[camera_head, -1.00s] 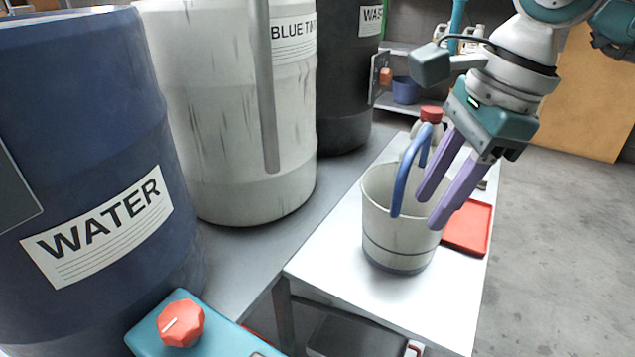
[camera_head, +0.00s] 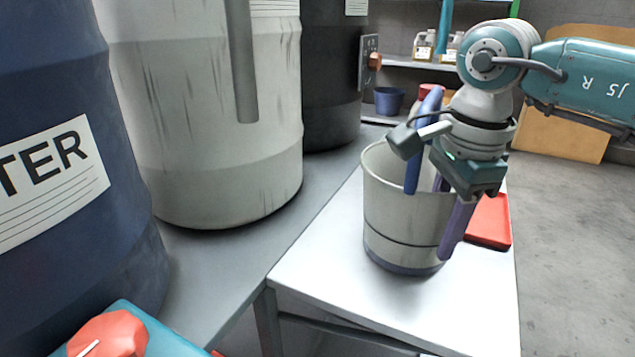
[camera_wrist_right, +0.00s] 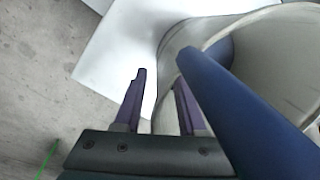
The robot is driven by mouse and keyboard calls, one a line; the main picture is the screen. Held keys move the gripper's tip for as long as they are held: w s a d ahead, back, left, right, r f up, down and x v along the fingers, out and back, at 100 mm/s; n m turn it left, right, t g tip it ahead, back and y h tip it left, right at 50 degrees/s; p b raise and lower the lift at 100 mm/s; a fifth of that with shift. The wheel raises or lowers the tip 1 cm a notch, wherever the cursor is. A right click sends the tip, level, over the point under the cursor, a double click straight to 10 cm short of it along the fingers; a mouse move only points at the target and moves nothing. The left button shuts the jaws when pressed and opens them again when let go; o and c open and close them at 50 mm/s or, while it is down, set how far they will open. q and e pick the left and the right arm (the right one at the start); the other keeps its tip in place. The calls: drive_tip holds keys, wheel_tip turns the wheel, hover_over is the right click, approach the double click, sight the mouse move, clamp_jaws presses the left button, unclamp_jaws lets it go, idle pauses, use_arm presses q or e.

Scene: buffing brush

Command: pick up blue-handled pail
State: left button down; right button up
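The pail (camera_head: 405,220), light grey with a dark blue base band, stands upright on the white table (camera_head: 330,270). Its blue handle (camera_head: 424,140) stands up above the rim, and in the right wrist view the handle (camera_wrist_right: 240,110) crosses close in front. My right gripper (camera_head: 447,215) points down at the pail's right side. One purple finger is outside the wall and the other shows inside the rim. The right wrist view shows the fingers (camera_wrist_right: 161,78) apart, with the pail's wall at the gap; contact cannot be told. My left gripper is not in view.
A red tray (camera_head: 490,220) lies right of the pail. Big blue (camera_head: 60,200), white (camera_head: 200,130) and black (camera_head: 330,100) barrels stand left and behind. A teal box (camera_head: 160,335) with a red knob (camera_head: 110,335) is at bottom left. Open floor lies right.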

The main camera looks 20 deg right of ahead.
drive_tip(key=shift+f, duration=0.75)
clamp_jaws()
drive_tip(key=shift+w+r, duration=0.1)
idle(0.8)
